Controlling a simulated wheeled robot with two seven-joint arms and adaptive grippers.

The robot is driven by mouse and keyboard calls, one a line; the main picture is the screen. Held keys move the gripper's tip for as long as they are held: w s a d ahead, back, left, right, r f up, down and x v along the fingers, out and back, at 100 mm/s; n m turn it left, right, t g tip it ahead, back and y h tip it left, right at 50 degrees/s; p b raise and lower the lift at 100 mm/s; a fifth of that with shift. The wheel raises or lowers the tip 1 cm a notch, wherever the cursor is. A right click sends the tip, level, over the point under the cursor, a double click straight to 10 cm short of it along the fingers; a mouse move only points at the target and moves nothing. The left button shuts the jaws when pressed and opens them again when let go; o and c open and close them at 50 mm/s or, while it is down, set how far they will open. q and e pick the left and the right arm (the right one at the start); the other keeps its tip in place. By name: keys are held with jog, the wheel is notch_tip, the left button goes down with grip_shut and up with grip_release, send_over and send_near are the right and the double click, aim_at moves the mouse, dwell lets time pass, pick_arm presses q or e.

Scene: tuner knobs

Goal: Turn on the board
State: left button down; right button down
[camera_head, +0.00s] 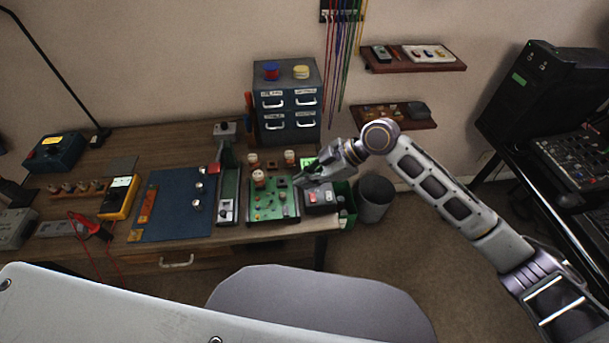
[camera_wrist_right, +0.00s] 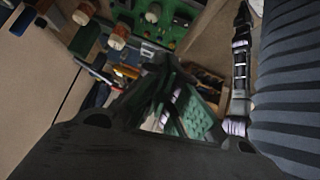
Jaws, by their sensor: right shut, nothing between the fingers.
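The green board (camera_head: 262,214) lies on the wooden bench near its right end. White-topped knobs stand on it and behind it, one of them a larger knob (camera_head: 258,178). A grey box with a red part (camera_head: 320,198) sits just right of the board. My right gripper (camera_head: 300,181) is shut and empty, over the board's right edge beside the grey box. I cannot tell whether it touches either. In the right wrist view the board (camera_wrist_right: 185,8) shows at the top, and the dark gripper fills the middle. My left gripper is not in view.
A blue drawer cabinet (camera_head: 287,105) stands behind the board. A long grey device (camera_head: 229,190) and a blue mat (camera_head: 172,205) lie to its left, with a yellow meter (camera_head: 119,197) beyond. A grey bin (camera_head: 374,198) stands on the floor right of the bench.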

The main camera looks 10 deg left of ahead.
send_over(287, 205)
notch_tip(287, 205, down, 5)
notch_tip(287, 205, down, 2)
jog(key=shift+s+a+f+p, duration=0.1)
jog(key=shift+f+p, duration=0.1)
jog(key=shift+p, duration=0.35)
jog(key=shift+f, duration=0.7)
jog(key=shift+w+f, duration=0.2)
jog(key=shift+f, duration=0.2)
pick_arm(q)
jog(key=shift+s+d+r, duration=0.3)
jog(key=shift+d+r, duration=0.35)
